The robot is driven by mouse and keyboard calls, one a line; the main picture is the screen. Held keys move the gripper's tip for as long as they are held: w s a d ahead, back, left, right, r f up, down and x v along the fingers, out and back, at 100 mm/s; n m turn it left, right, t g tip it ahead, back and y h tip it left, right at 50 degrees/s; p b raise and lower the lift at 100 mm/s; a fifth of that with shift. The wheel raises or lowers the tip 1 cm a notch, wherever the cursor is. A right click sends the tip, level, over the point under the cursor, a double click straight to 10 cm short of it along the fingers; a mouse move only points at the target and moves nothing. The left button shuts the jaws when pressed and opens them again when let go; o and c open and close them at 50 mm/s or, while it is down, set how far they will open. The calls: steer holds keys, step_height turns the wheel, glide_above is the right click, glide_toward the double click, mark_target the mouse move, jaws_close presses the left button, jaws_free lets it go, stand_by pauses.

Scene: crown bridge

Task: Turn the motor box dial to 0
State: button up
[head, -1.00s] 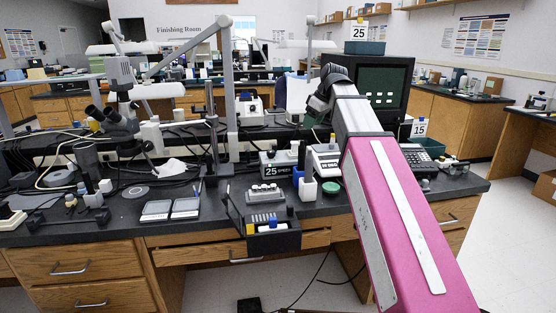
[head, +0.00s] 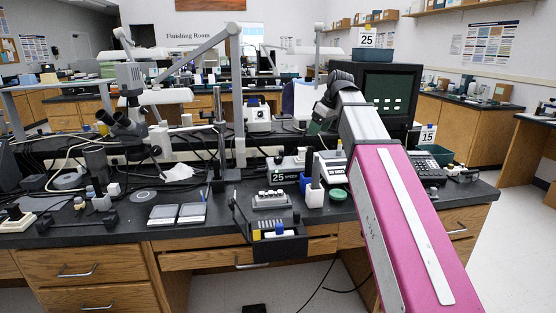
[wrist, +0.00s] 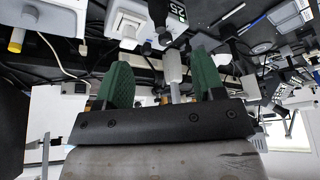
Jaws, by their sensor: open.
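A grey box marked "25 SPEED" (head: 286,178) sits on the dark bench, left of my arm. It appears to be the motor box; its dial cannot be made out. In the wrist view its label "25" (wrist: 178,10) shows upside down at the top edge. My gripper (wrist: 162,80) is open, with two green fingers apart. A pale upright cylinder shows between the fingers, beyond them; I cannot tell whether it touches either. In the head view my gripper is mostly hidden behind my arm.
A white cup (head: 314,194) and a round green lid (head: 337,194) stand near the box. A small rack (head: 270,200) and a black tray (head: 275,245) are in front. A dark monitor (head: 392,95) stands behind my arm.

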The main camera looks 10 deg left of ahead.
steer(key=w+a+f+m+g+h, duration=0.1)
steer(key=w+a+f+m+h, duration=0.15)
steer(key=w+a+m, duration=0.7)
steer(key=m+g+h, duration=0.1)
steer(key=m, duration=1.5)
glide_above(277, 157)
step_height(277, 157, down, 3)
step_height(277, 157, down, 11)
steer(key=shift+w+d+f, duration=0.1)
steer(key=c, duration=0.9)
